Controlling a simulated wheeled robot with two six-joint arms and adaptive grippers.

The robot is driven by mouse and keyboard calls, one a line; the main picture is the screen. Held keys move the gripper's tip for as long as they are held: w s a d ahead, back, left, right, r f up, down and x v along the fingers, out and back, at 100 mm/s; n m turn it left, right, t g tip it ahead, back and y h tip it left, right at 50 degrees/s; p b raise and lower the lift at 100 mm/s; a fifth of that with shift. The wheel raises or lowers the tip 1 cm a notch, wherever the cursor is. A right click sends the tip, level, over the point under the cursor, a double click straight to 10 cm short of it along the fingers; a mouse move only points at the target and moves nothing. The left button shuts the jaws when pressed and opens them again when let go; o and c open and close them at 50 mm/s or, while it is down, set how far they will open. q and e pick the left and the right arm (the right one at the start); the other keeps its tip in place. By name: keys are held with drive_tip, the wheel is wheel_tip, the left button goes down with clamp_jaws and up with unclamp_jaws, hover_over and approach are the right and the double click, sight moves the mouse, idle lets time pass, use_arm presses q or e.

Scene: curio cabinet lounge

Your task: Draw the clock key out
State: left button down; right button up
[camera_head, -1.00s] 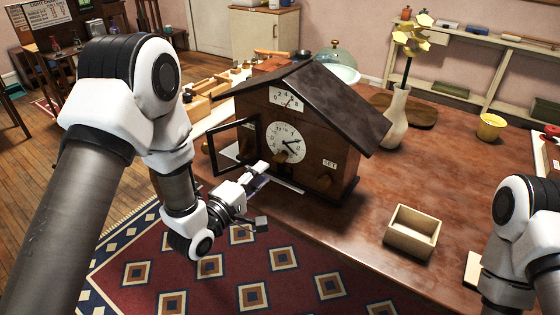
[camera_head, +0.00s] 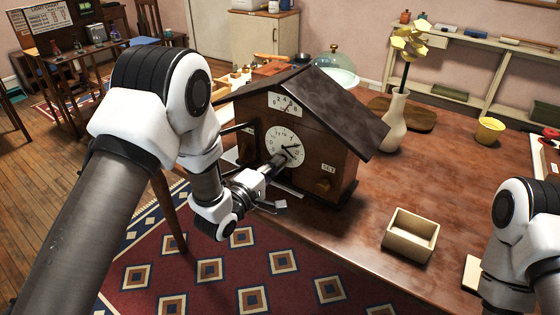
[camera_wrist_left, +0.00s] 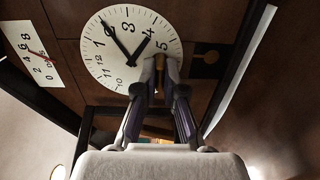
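The house-shaped wooden clock (camera_head: 330,155) stands on the table, its glass door open to the left. Its white dial (camera_head: 289,140) also fills the top of the left wrist view (camera_wrist_left: 112,62). The brass-coloured clock key (camera_wrist_left: 173,68) sits low on the dial, partly hidden by my fingertips. My left gripper (camera_head: 280,161) reaches the dial from the front left. In the left wrist view its fingers (camera_wrist_left: 161,76) are close together at the key and look shut on it. My right arm shows at the right edge; its gripper is out of view.
The open door's dark frame stands beside my left gripper. A small open wooden box (camera_head: 411,235) lies front right on the table. The table between box and vase is clear.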

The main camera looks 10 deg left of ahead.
use_arm(q)
drive_tip(key=shift+v, duration=0.8)
drive_tip(key=shift+v, duration=2.15)
